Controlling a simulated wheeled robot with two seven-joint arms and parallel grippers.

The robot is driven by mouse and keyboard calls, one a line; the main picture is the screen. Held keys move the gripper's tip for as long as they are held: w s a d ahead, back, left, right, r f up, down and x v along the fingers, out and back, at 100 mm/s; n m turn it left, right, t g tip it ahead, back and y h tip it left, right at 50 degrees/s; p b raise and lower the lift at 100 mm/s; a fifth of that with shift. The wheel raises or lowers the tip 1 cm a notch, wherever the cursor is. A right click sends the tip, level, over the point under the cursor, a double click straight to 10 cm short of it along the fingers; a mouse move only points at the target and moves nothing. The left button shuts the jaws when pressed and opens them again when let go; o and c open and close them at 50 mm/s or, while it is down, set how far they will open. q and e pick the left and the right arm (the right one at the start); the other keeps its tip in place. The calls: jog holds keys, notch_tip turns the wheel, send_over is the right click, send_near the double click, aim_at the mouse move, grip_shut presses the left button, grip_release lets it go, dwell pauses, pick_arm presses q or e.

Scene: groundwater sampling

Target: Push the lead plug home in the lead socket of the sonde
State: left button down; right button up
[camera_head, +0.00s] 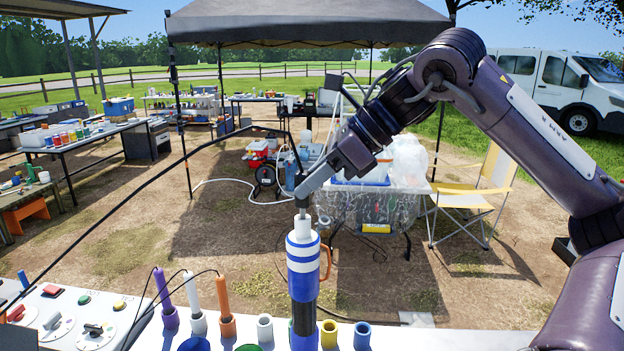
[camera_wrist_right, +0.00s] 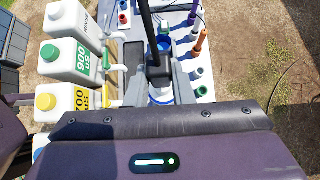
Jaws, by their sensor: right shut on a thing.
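The sonde (camera_head: 303,268) stands upright at the front of the bench, a blue cylinder with white bands, a white neck and an orange side handle (camera_head: 326,262). A black lead (camera_head: 205,143) arcs from the lower left up toward the gripper. In the right wrist view the sonde (camera_wrist_right: 160,96) shows partly behind dark gripper parts. My left gripper is not in view.
Purple (camera_head: 162,290), white (camera_head: 191,292) and orange (camera_head: 223,297) probes with cables stand left of the sonde. Yellow (camera_head: 329,334) and blue (camera_head: 362,335) cups stand right of it. A control panel (camera_head: 75,315) is at lower left. White bottles (camera_wrist_right: 62,57) show in the wrist view.

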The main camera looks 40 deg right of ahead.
jog(key=shift+f+b, duration=0.7)
jog(key=shift+f, duration=0.05)
jog(key=o, duration=1)
jog(key=shift+b+v, duration=0.45)
jog(key=shift+v, duration=3.5)
